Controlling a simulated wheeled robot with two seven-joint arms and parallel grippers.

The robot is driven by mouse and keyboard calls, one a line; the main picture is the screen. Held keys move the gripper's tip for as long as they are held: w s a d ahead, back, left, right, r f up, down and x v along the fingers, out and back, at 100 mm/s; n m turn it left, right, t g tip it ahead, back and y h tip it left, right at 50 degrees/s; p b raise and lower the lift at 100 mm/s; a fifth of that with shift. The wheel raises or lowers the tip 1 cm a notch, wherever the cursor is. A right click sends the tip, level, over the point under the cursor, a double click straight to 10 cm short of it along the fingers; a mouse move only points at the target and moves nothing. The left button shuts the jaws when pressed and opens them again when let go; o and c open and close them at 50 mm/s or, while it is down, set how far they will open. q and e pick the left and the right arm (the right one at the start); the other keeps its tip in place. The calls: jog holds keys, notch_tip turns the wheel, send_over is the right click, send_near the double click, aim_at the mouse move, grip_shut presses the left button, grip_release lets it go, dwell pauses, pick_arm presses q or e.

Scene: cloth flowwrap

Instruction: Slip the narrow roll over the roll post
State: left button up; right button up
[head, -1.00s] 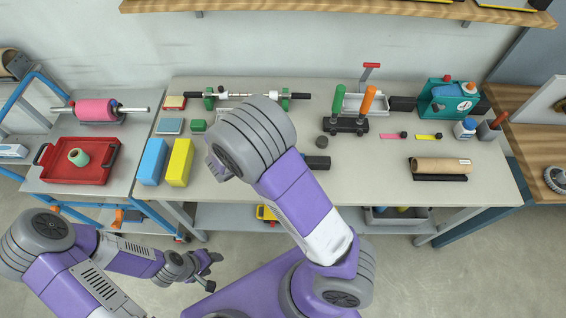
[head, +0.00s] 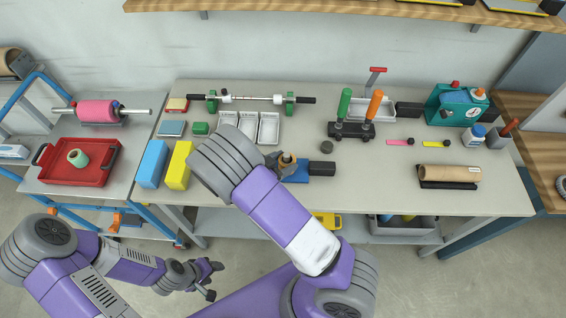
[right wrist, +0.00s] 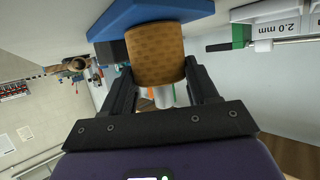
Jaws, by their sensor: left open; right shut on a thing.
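The narrow roll (right wrist: 156,55), a tan-orange ring, is between the fingers of my right gripper (right wrist: 160,88), which is shut on it. In the head view the roll (head: 286,161) shows small beside my right gripper (head: 281,166), partly hidden by it. A blue base (head: 294,178) lies just below the roll; it is also at the top of the right wrist view (right wrist: 150,14). A silver post (right wrist: 164,96) sticks out of the roll's near end, so the roll appears to be around it. I cannot tell whether the roll touches the base. My left gripper (head: 207,279) is open and empty, low at left.
A dark block (head: 321,169) adjoins the blue base. White trays (head: 268,128) and a rod on green stands (head: 265,98) lie behind. Yellow (head: 178,166) and blue (head: 152,164) blocks stand left. A red tray (head: 56,169) holds a green roll.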

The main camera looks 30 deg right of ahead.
jog(key=o, duration=1)
jog(key=shift+f, duration=0.1)
jog(key=shift+o, duration=0.2)
jog(key=shift+r, duration=0.25)
jog(key=p+v, duration=0.2)
jog(key=v, duration=1)
jog(key=shift+f, duration=0.1)
